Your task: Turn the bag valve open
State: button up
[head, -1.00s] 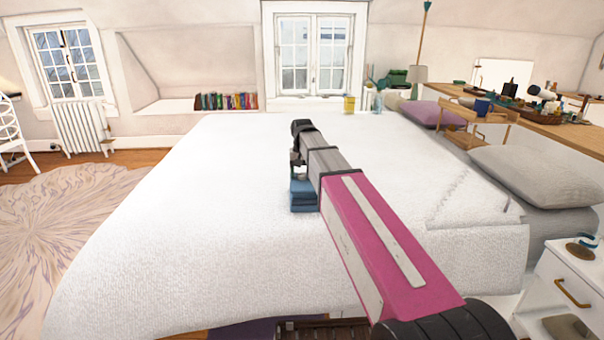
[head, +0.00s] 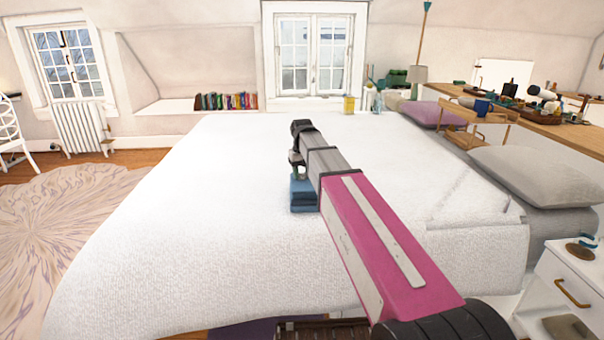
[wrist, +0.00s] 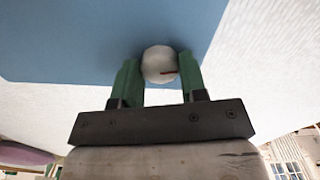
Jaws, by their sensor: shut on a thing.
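The blue bag (head: 303,194) lies on the white bed, just under the end of my arm. In the wrist view its flat blue surface (wrist: 60,50) fills the upper left. A round white valve (wrist: 158,62) with a small red mark sits against this blue surface. My gripper (wrist: 158,80) has green fingers, one on each side of the valve, and is shut on it. In the head view my gripper (head: 297,170) is small and partly hidden by my arm, and the valve cannot be made out there.
The white bed (head: 200,220) is wide and clear around the bag. Pillows (head: 535,177) lie at the right. A wooden shelf (head: 560,118) with many small items runs along the right. A white nightstand (head: 570,265) stands at the near right.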

aim_at(303, 174)
jog(key=n, duration=1)
jog(key=shift+d+n, duration=0.1)
jog(key=shift+n, duration=2.2)
jog(key=o, duration=0.9)
jog(key=shift+r, duration=0.1)
notch_tip(303, 174, up, 11)
jog(key=shift+f, duration=0.15)
jog(key=shift+d, duration=0.1)
